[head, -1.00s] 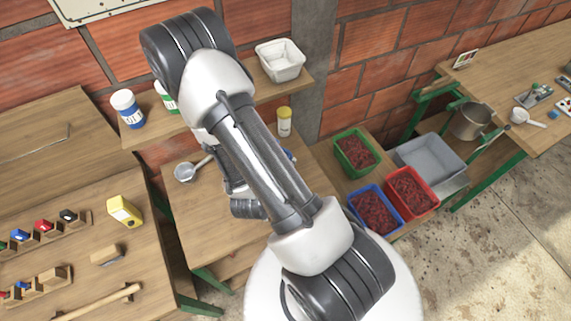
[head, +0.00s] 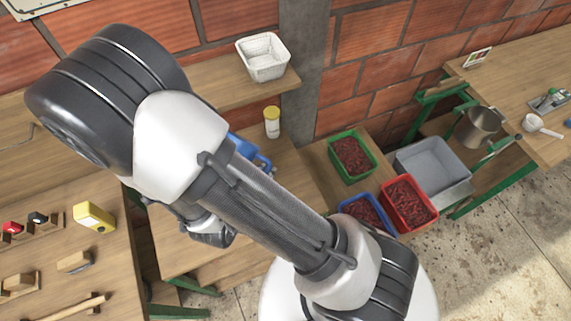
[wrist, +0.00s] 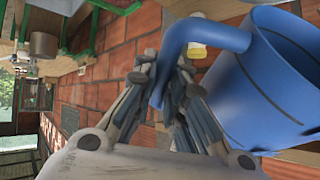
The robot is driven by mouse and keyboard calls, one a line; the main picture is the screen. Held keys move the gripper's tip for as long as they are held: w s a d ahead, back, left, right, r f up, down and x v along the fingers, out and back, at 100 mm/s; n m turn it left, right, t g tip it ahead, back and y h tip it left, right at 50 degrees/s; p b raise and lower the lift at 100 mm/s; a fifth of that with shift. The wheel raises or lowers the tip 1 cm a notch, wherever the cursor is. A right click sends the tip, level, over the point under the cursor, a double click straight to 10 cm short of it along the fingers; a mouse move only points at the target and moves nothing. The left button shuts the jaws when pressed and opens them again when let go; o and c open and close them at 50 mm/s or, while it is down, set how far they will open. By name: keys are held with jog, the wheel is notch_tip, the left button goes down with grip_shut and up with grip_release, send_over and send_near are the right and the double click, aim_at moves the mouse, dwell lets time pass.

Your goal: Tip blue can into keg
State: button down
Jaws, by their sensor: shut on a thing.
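The blue can (wrist: 260,90) fills the right of the wrist view, with its open mouth and curved handle showing. My gripper (wrist: 172,75) is shut on the handle of the can. The can's body sits beside the fingers, and its inside is mostly out of sight. In the head view, part of the blue can (head: 250,152) shows behind my arm, over the middle table. I cannot single out a keg in either view.
A yellow-lidded jar (head: 272,122) stands behind the can. A white basket (head: 263,57) sits on the wall shelf. Green (head: 351,157), red (head: 408,203) and blue (head: 364,212) crates of red fruit and a grey tub (head: 431,165) are to the right. A steel pot (head: 477,127) stands farther right.

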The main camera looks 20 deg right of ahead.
jog(key=w+d+f+g+y+p, duration=0.25)
jog(key=g+y, duration=0.25)
jog(key=y, duration=0.3)
jog(key=s+a+g+y, duration=0.1)
jog(key=g+y, duration=0.1)
jog(key=y, duration=0.2)
jog(key=a+m+g+y+b, duration=0.1)
jog(key=g+y, duration=0.2)
jog(key=y, duration=0.1)
jog(key=s+a+g+y+b, duration=0.1)
jog(key=g+y, duration=0.2)
jog(key=y, duration=0.1)
jog(key=shift+s+f+m, duration=0.35)
jog(key=shift+m, duration=0.05)
